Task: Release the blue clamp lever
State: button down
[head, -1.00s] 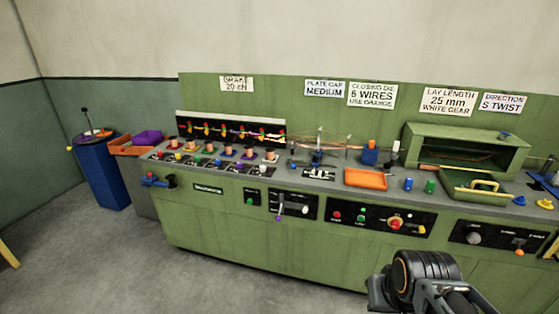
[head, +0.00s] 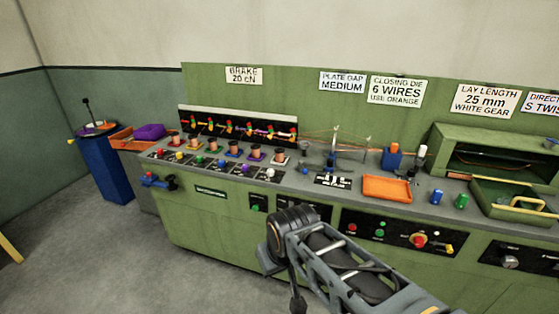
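A blue lever-like part (head: 154,180) with a dark mount sticks out from the front left corner of the green bench. It is small, and I cannot tell how its clamp is set. Another blue part, a block with an orange top (head: 391,157), stands on the bench top right of the wire cone. My arm reaches in from the bottom right, with its dark joint in front of the bench's lower middle. The fingertips of my gripper do not show. Nothing of my arm touches either blue part.
The green bench (head: 222,223) carries several spools, an orange tray (head: 387,188) and an open green guard box (head: 490,150). Grey floor (head: 100,255) is clear at the front left.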

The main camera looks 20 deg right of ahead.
aim_at(305, 171)
jog(key=z, duration=0.1)
jog(key=i, duration=1.25)
jog(key=z, duration=0.45)
